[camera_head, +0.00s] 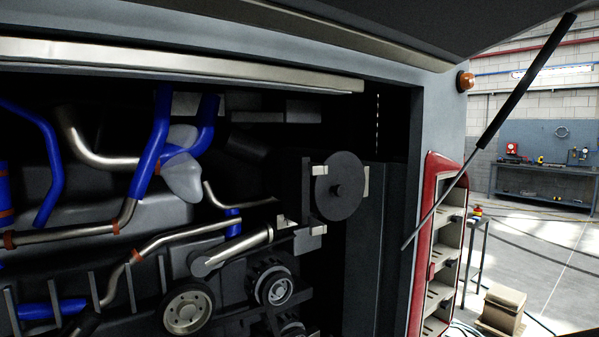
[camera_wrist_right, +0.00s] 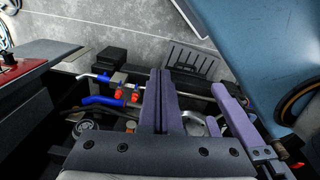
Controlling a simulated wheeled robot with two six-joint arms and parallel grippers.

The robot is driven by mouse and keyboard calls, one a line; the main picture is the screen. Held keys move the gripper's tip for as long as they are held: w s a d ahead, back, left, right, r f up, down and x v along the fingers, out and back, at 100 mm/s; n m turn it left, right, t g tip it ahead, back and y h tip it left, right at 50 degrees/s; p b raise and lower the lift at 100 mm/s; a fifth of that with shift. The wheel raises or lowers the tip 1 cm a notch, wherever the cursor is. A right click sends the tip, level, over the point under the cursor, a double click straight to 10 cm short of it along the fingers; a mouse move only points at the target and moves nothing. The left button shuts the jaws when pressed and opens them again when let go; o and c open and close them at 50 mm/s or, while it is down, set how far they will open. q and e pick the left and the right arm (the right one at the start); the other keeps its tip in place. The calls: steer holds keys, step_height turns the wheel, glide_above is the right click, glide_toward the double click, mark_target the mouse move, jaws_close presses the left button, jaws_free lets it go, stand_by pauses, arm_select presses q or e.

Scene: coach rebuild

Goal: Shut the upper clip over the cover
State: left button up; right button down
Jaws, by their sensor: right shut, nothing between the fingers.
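The round black cover (camera_head: 339,187) with a small centre knob faces me on the dark filter housing in the head view. A pale tab (camera_head: 366,182), which looks like a clip, stands at the cover's right edge. The cover is not recognisable there, and neither gripper shows in the head view.
Blue hoses (camera_head: 151,145), metal pipes and pulleys (camera_head: 187,309) fill the bay left of the cover. A gas strut (camera_head: 490,130) slants at the right, by a red-edged rack (camera_head: 428,240). Valves (camera_wrist_right: 126,93) lie beyond my fingers. Open floor is at far right.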

steer(key=w+a+r+n+t+h+p, duration=0.1)
steer(key=w+r+n+t+h, duration=0.2)
steer(key=w+r, duration=0.5)
steer(key=w+a+r+n+t+h, duration=0.2)
steer(key=w+r+t, duration=0.3)
steer(key=w+r, duration=0.25)
steer(key=a+r+t, duration=0.4)
steer(key=r, duration=0.7)
steer(key=a+r+t, duration=0.4)
steer(key=r, duration=0.6)
steer(key=shift+w+a+r+n+h+p, duration=0.3)
steer(key=shift+w+a+r+h+p, duration=0.05)
steer(key=shift+h, duration=0.05)
steer(key=shift+w, duration=0.1)
steer(key=p, duration=0.6)
glide_toward(312, 168)
steer(key=w+a, duration=0.2)
steer(key=w, duration=0.3)
steer(key=d, duration=0.1)
steer(key=w+d+p, duration=0.1)
steer(key=d+f, duration=0.1)
steer(key=shift+w+d, duration=0.15)
steer(key=shift+w, duration=0.25)
